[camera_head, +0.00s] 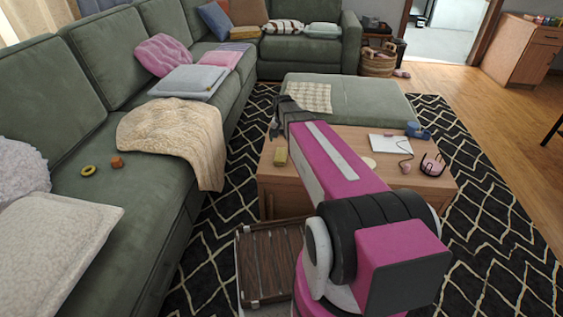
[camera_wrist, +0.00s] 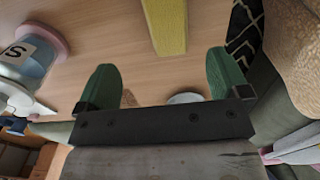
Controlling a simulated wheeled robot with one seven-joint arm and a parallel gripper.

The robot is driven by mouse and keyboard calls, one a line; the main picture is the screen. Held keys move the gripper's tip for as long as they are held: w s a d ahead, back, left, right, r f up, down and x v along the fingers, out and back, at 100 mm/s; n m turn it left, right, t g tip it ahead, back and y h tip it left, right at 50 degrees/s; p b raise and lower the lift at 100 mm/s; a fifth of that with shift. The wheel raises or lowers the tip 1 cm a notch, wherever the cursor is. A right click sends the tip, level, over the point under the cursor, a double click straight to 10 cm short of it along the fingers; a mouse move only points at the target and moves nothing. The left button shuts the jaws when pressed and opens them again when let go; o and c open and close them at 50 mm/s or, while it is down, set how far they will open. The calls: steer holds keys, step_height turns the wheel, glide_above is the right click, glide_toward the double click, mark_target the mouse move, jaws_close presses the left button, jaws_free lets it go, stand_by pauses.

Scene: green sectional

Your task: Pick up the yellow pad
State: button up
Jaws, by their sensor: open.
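The yellow pad (camera_head: 280,157) lies on the wooden coffee table (camera_head: 350,150), near its left edge by the sofa. In the wrist view the pad (camera_wrist: 165,25) is a yellow block at the top edge, partly cut off by the frame. My gripper (camera_wrist: 165,78) has its two green fingers spread apart with nothing between them. The pad lies beyond the fingertips, roughly in line with the gap and apart from both. In the head view my arm reaches over the table to the right of the pad, and the fingers cannot be made out.
A blue jar (camera_wrist: 35,55) marked S stands left in the wrist view. A white sheet (camera_head: 390,145), a blue item (camera_head: 417,130) and a dark wire holder (camera_head: 432,165) are on the table's right. A green sofa (camera_head: 140,215) with a beige blanket (camera_head: 175,135) flanks the left.

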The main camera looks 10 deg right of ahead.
mark_target(281, 154)
steer(key=shift+w+a+f, duration=0.2)
steer(key=shift+w+f, duration=0.05)
steer(key=shift+f, duration=0.3)
steer(key=f, duration=0.9)
steer(key=shift+w+a+f, duration=0.1)
steer(key=shift+a+f, duration=0.1)
steer(key=shift+f, duration=0.15)
steer(key=c, duration=1.1)
steer(key=shift+o, duration=0.2)
steer(key=shift+r, duration=0.15)
steer(key=shift+r, duration=0.65)
step_height(281, 154, up, 3)
steer(key=shift+f, duration=0.1)
steer(key=s+a+r, duration=0.2)
steer(key=a+r, duration=0.4)
steer(key=a, duration=0.5)
steer(key=shift+s+a+r, duration=0.15)
steer(key=shift+s+r, duration=0.2)
steer(key=shift+s, duration=0.05)
